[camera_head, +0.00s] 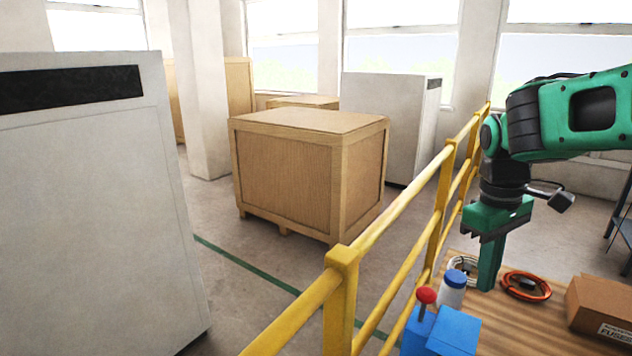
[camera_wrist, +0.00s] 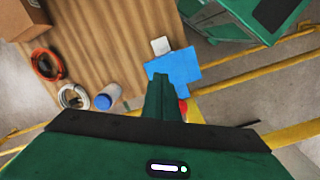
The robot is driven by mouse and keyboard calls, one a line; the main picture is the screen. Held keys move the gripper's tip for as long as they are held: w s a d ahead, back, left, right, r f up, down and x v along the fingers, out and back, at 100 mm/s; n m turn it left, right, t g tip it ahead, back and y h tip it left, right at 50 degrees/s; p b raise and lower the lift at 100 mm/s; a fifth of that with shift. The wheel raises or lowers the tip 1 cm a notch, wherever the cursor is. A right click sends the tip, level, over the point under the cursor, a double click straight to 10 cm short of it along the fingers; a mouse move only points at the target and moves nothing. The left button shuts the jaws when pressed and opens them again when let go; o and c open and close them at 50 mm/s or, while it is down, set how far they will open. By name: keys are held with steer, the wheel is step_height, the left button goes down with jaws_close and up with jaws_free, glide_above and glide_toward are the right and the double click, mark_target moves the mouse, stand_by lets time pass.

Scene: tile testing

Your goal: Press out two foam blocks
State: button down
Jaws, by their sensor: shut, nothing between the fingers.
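My gripper (camera_head: 488,284) points down over the wooden table, shut with nothing held. In the wrist view its fingertips (camera_wrist: 165,80) are together in front of a blue blocky object (camera_wrist: 180,65). In the head view the blue object (camera_head: 452,332) is at the table's near edge, cut off by the frame. A red round knob (camera_head: 426,295) on a thin stem rises beside it; the knob also shows partly behind the fingers in the wrist view (camera_wrist: 183,105). A small pale block (camera_wrist: 160,46) touches or adjoins the blue object. I cannot tell which parts are foam.
A white bottle with a blue cap (camera_head: 452,288), a white coil (camera_head: 463,264) and an orange coil (camera_head: 526,285) lie near my gripper. A cardboard box (camera_head: 602,306) is at the right. A yellow railing (camera_head: 400,210) runs along the table's left side. Bare wood (camera_wrist: 118,40) shows between them.

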steer(key=s+d+f+m, duration=0.3)
steer(key=s+d+m, duration=0.1)
steer(key=s, duration=0.4)
steer(key=s+d+f+m+y, duration=0.1)
steer(key=s+d+f+m, duration=0.2)
steer(key=s+m, duration=0.4)
steer(key=shift+s+d+f+t, duration=0.35)
steer(key=shift+s+d, duration=0.45)
steer(key=shift+s, duration=0.4)
steer(key=n+h, duration=0.1)
steer(key=n, duration=1.7)
glide_toward(427, 290)
steer(key=shift+w+a+r, duration=0.15)
steer(key=shift+w+r, duration=0.2)
steer(key=shift+r, duration=0.1)
steer(key=shift+f, duration=0.15)
steer(key=shift+s+d+f, duration=0.1)
steer(key=shift+d+f, duration=0.05)
steer(key=shift+f, duration=1.5)
steer(key=shift+s+d+f, duration=0.1)
steer(key=shift+d+f, duration=0.05)
steer(key=shift+f, duration=1.55)
